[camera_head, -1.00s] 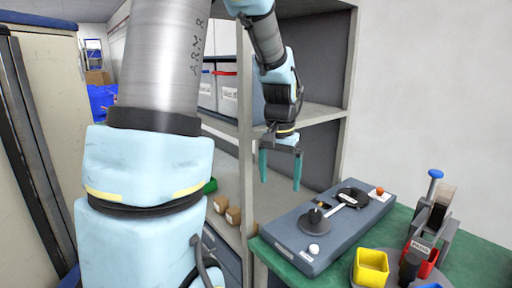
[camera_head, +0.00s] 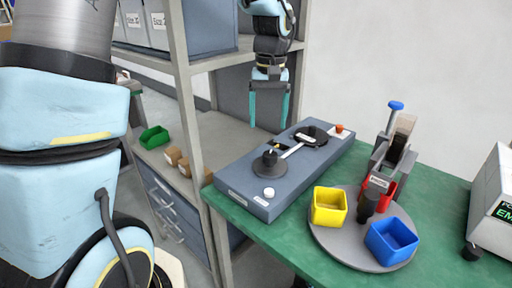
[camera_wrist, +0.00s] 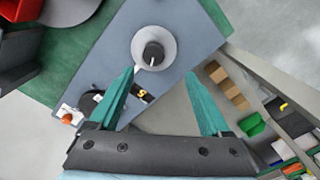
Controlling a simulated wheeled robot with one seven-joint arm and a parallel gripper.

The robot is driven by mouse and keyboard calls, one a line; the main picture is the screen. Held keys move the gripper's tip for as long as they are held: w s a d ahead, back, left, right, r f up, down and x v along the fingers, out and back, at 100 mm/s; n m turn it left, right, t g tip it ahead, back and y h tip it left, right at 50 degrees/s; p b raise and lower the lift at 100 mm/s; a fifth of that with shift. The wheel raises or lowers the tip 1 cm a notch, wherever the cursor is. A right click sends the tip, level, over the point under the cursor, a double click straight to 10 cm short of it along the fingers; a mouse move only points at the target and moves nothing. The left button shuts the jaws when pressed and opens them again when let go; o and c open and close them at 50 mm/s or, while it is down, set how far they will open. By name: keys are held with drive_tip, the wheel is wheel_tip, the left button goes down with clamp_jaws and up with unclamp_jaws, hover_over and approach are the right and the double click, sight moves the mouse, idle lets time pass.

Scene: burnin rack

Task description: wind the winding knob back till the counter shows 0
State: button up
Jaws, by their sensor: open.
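The winding knob (camera_head: 270,157) is a black knob on a round base near the front end of a long blue-grey box (camera_head: 232,184) on the green bench. In the wrist view the knob (camera_wrist: 153,53) stands on a pale disc, beyond my fingertips. The counter (camera_wrist: 140,93) is a small dark window beside my left finger in the wrist view, with a yellow digit that looks like 5, though it is tilted and small. My gripper (camera_head: 268,112) is open and empty, pointing down, apart from the knob. Its two teal fingers also show in the wrist view (camera_wrist: 162,76).
The box also carries a white button (camera_head: 269,192), a metal lever, a black disc and an orange button (camera_head: 339,128). A round tray (camera_head: 333,248) with yellow and blue bins stands to the right. A shelf post (camera_head: 187,95) rises left of the box.

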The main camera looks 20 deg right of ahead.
sight(271, 154)
drive_tip(key=f+p, duration=0.1)
drive_tip(key=f, duration=0.2)
drive_tip(key=f+p, duration=0.1)
drive_tip(key=f, duration=0.3)
drive_tip(key=d+f, duration=0.1)
drive_tip(key=f, duration=0.2)
drive_tip(key=shift+d+f+p, duration=0.1)
drive_tip(key=shift+f+p, duration=0.25)
drive_tip(key=shift+p, duration=0.05)
clamp_jaws()
